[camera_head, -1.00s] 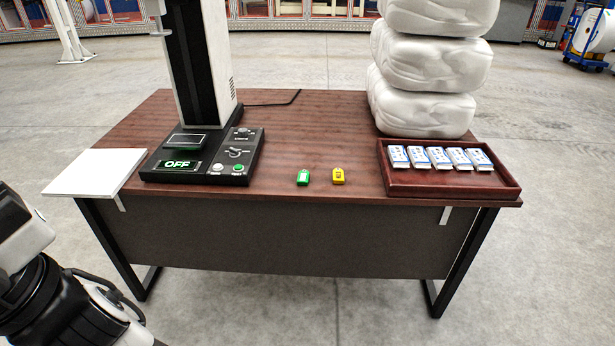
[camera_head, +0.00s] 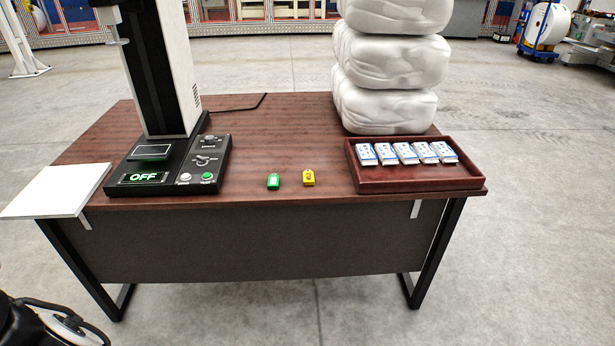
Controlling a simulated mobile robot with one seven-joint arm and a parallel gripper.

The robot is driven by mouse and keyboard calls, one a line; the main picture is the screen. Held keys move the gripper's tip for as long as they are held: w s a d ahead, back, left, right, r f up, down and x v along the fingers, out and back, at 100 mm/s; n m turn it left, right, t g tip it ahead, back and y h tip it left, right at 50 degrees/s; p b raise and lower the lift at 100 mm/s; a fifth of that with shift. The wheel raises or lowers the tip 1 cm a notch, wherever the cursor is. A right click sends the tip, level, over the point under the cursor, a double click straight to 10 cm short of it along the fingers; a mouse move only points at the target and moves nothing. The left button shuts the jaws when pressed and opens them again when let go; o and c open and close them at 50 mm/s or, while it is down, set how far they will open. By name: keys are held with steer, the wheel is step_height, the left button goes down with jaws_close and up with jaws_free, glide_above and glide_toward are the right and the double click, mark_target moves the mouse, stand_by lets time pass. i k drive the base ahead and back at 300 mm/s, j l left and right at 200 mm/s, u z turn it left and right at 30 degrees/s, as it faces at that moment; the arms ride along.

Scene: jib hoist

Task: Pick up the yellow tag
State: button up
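The yellow tag (camera_head: 308,178) lies flat on the brown wooden table (camera_head: 280,140), close to its front edge. A green tag (camera_head: 273,181) lies just to its left, apart from it. Part of my arm shows at the lower left corner, well short of the table. My gripper is outside the picture.
A black machine with an OFF display and control panel (camera_head: 170,165) stands left of the tags. A dark red tray (camera_head: 420,180) with several small white-blue packs is at the right, with stacked white bags (camera_head: 390,70) behind. A white side shelf (camera_head: 55,190) juts out left.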

mark_target(309, 178)
steer(key=i+l+u, duration=0.1)
steer(key=l, duration=0.25)
steer(key=i+l+u, duration=0.1)
steer(key=i+l, duration=0.2)
steer(key=i+l+u, duration=0.1)
steer(key=l, duration=0.3)
steer(key=i+l+u, duration=0.1)
steer(key=i+l, duration=0.15)
steer(key=l, duration=0.15)
steer(key=i+l+u, duration=0.1)
steer(key=l, duration=0.3)
steer(key=i+l, duration=0.2)
steer(key=l, duration=0.2)
steer(key=i+l+u, duration=0.15)
steer(key=l, duration=0.25)
